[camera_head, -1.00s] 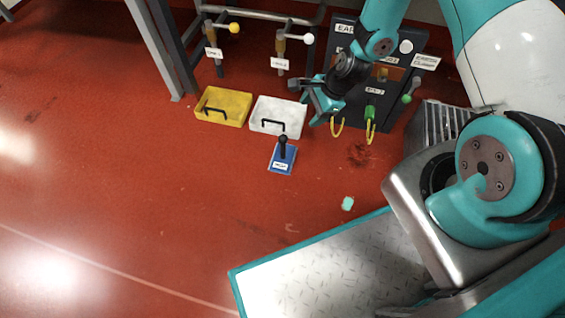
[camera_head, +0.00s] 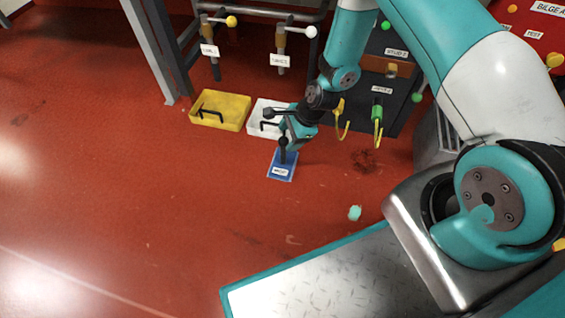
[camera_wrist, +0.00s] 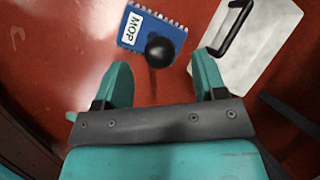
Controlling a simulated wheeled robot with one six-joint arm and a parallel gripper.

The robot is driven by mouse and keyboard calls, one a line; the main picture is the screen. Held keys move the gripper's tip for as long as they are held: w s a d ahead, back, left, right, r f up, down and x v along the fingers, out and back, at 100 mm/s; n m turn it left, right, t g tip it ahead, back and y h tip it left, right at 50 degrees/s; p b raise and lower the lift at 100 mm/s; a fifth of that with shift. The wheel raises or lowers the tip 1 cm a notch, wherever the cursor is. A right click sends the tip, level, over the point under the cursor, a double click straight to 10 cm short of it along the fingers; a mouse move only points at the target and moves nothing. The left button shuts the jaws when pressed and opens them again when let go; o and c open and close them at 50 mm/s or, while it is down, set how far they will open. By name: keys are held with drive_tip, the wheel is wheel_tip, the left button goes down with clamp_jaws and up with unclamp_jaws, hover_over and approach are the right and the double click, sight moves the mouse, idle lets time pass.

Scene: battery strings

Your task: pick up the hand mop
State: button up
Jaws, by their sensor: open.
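The hand mop has a flat blue head (camera_head: 283,166) with a white label and an upright black handle. It lies on the red floor in front of the white tray. In the wrist view the blue head (camera_wrist: 152,30) reads "MOP", and the round top of its handle (camera_wrist: 160,50) points up at the camera. My gripper (camera_head: 284,132) is over the mop, close to its handle in the head view. In the wrist view my gripper (camera_wrist: 160,78) is open and empty, with the handle top just beyond the gap between its fingertips. Contact with the handle cannot be seen.
A white tray (camera_head: 254,128) with a black handle stands just behind the mop, partly hidden by my gripper. A yellow tray (camera_head: 236,120) stands left of it. Yellow hooks (camera_head: 341,128) hang at the right. A small teal piece (camera_head: 355,213) lies on open floor.

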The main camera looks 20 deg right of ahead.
sight(286, 138)
drive_tip(key=b+x, duration=0.2)
drive_tip(key=x, duration=0.1)
drive_tip(key=shift+w+a+f, duration=0.15)
drive_tip(key=shift+f, duration=0.15)
drive_tip(key=shift+r, duration=0.1)
clamp_jaws()
wheel_tip(286, 138, up, 20)
drive_tip(key=p, duration=1.1)
